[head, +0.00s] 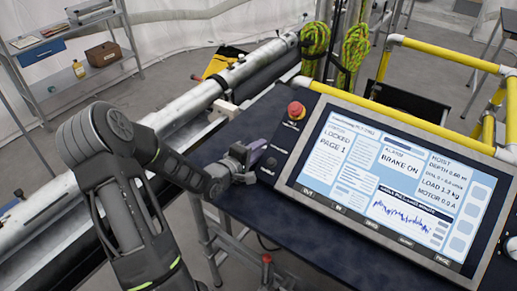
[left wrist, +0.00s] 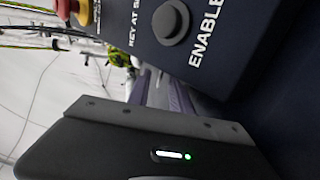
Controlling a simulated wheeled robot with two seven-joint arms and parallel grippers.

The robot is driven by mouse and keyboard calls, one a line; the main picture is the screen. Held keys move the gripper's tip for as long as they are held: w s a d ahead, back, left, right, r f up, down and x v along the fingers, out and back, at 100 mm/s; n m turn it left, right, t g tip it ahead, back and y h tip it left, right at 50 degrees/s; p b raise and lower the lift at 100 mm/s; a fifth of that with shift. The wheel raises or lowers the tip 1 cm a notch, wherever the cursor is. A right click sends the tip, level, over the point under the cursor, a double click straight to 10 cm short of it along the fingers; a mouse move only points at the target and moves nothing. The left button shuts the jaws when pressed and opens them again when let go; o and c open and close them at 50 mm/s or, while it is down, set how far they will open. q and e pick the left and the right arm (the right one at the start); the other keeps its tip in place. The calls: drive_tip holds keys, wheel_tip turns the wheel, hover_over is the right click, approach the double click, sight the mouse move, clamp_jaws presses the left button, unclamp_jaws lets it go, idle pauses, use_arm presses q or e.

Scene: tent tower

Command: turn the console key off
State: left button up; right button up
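The console (head: 282,175) has a lit screen (head: 385,180) reading "LOCKED PAGE 1" and "BRAKE ON". My left gripper (head: 258,150) is at the console's left side, its purple-grey fingers close against that side. The fingers also show in the left wrist view (left wrist: 172,95), beside the panel edge, mostly hidden by the gripper body. The key itself is not visible; a partly cut-off label starting "KEY AT S" is on the panel. My right gripper is not in view.
A red stop button (head: 296,110) on a yellow base stands at the panel's top left. A round dark ENABLE button (left wrist: 171,22) is close to the left fingers. Yellow rails (head: 440,55) and green rope coils (head: 354,47) are behind the console. The dark table (head: 285,235) is bare in front.

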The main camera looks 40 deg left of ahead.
use_arm(q)
drive_tip(key=shift+c, duration=0.6)
clamp_jaws()
idle(0.8)
